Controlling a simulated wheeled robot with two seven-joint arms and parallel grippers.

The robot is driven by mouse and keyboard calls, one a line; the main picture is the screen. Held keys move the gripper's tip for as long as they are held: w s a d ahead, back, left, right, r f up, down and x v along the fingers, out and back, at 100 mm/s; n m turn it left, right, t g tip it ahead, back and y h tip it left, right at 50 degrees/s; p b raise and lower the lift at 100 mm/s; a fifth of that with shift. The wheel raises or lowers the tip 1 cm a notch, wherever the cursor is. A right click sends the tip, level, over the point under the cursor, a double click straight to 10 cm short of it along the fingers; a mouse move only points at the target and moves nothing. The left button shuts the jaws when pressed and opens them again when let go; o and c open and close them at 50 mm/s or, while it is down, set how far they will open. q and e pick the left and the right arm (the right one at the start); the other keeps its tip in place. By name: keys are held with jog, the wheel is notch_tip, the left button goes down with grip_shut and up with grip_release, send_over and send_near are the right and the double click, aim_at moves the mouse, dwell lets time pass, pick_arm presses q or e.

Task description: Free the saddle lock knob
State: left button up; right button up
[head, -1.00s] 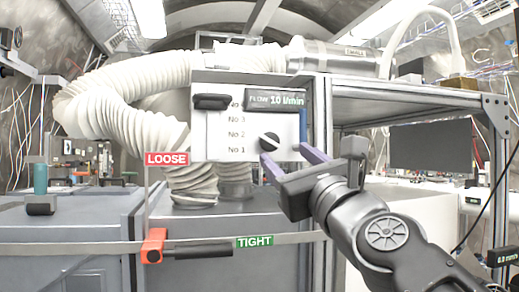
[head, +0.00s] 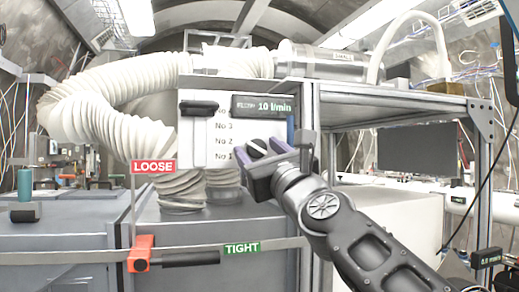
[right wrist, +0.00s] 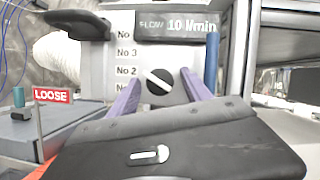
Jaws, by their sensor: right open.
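A round black knob (right wrist: 158,82) with a slanted white bar sits on the white panel (right wrist: 128,50) in the right wrist view, right of the numbered labels. In the head view the knob (head: 257,148) is partly covered by my right gripper (head: 264,157). In the right wrist view the gripper's purple fingers (right wrist: 160,80) are open, one on each side of the knob; contact cannot be told. An orange clamp (head: 140,254) carries a black handle (head: 190,259) pointing right, below the TIGHT sign (head: 242,248). The LOOSE sign (head: 153,166) stands above it. My left gripper is not in view.
A flow display (head: 262,107) reads 10 l/min above the knob. A black handle-like part (head: 199,108) sticks out at the panel's upper left. A blue bar (right wrist: 212,60) stands close right of the fingers. A metal frame (head: 312,130) rises at the right.

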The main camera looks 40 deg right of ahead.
jog(key=shift+c, duration=0.4)
grip_shut()
